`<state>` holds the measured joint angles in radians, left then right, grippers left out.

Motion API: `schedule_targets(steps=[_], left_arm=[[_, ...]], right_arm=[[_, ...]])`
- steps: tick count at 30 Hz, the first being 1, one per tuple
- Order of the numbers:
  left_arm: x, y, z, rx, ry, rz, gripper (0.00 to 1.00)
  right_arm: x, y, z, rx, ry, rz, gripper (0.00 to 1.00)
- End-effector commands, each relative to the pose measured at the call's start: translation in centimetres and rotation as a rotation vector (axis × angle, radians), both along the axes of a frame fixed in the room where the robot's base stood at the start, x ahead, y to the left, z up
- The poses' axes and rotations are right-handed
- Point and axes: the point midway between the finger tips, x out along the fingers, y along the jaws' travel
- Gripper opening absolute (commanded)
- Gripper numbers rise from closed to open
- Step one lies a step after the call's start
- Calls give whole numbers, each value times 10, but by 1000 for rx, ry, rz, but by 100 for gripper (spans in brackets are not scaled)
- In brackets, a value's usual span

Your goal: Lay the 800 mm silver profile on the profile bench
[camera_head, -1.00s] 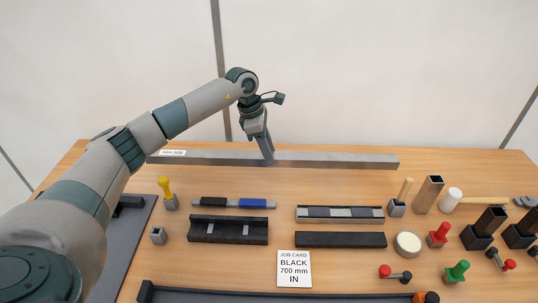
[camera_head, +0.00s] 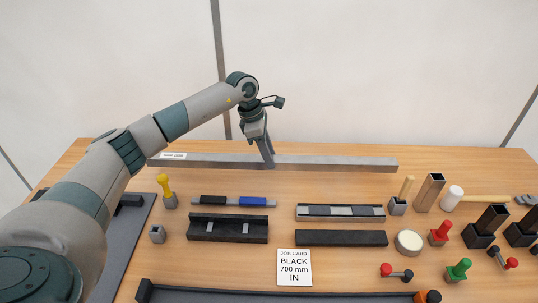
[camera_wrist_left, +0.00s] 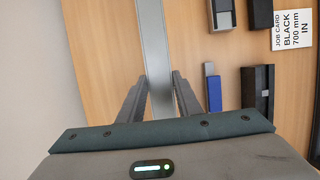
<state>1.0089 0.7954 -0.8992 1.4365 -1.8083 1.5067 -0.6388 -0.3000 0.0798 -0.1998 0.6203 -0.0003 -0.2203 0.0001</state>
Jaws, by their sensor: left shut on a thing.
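A long silver profile (camera_head: 335,163) lies lengthwise across the back of the wooden table. In the head view I cannot tell whether it touches the tabletop. My left gripper (camera_head: 269,162) reaches down onto it near its middle and is shut on it. In the left wrist view the profile (camera_wrist_left: 154,50) runs between the two fingers of my left gripper (camera_wrist_left: 160,88). A long dark channel (camera_head: 240,296) with an end block lies along the front edge; I cannot tell whether it is the profile bench. My right gripper is not in view.
Mid-table are a dark fixture (camera_head: 228,238), a silver-topped fixture (camera_head: 340,220), a black bar (camera_head: 340,239) and a blue-and-black piece (camera_head: 233,202). A job card (camera_head: 294,267) reads "BLACK 700 mm IN". Clamps and tools crowd the right. A grey mat (camera_head: 122,250) lies left.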

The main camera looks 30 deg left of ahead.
Motion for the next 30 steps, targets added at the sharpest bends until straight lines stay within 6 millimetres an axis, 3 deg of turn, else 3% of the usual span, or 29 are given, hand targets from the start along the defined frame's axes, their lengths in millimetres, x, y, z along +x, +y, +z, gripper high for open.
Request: schedule_targets(steps=[18, 30], left_arm=[[1, 0, -43, -1, -4, 1, 0], [1, 0, -52, -1, -4, 1, 0]], right_arm=[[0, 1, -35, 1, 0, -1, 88], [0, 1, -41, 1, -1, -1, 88]])
